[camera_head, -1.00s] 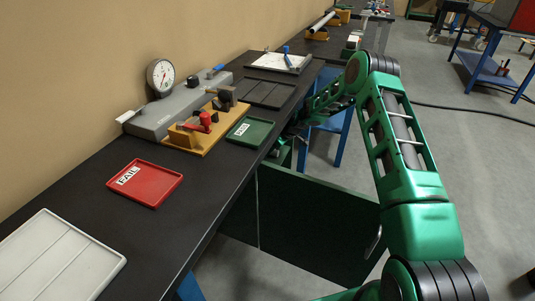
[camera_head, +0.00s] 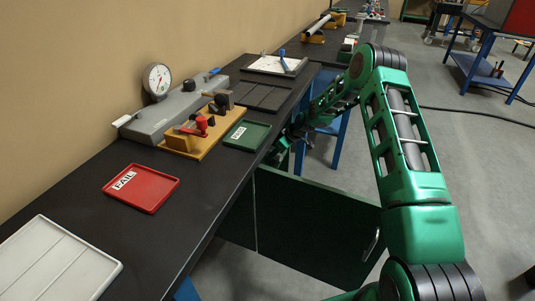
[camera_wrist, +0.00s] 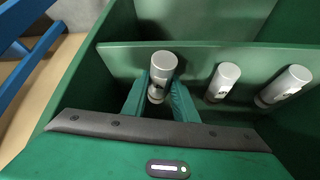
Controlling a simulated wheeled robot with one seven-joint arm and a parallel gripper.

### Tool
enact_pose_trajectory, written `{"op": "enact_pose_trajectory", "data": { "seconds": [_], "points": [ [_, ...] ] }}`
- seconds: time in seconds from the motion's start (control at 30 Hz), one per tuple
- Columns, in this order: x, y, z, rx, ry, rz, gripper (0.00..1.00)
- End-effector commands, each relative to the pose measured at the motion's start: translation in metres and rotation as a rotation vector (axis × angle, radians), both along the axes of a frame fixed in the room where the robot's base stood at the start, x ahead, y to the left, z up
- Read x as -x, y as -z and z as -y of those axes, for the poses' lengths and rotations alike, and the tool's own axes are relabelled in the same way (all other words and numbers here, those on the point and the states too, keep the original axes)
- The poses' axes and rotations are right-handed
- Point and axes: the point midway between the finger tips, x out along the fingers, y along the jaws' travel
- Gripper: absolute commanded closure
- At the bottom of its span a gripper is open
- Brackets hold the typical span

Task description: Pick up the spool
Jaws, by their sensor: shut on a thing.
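In the wrist view, a silver-grey cylindrical spool (camera_wrist: 163,66) with a small dark label stands between the two green fingers of my gripper (camera_wrist: 160,97). The fingers are shut on its sides. Two similar silver spools stand to the right, one near the middle (camera_wrist: 223,78) and one farther right (camera_wrist: 288,84), both apart from my gripper. They are inside a green-walled compartment (camera_wrist: 200,58). In the head view, my gripper and the spools are hidden beyond the bench edge. I cannot tell whether the held spool is lifted.
A green ledge runs close behind the spools, and the compartment wall is near on the left. In the head view, a green panel with a handle (camera_head: 315,222) stands below the black bench (camera_head: 205,195). A red FAIL tray (camera_head: 140,187) and grey fixture (camera_head: 175,112) are on the bench.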

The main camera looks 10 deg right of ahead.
Motion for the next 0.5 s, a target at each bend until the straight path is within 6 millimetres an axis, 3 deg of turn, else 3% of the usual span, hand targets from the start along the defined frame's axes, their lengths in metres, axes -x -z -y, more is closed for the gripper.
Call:
{"op": "enact_pose_trajectory", "data": {
  "seconds": [0.2,0.5],
  "points": [
    [0.042,-0.001,0.039,-0.001,0.002,0.001,1.00],
    [0.087,-0.001,0.080,0.000,0.001,0.001,1.00]
  ]
}}
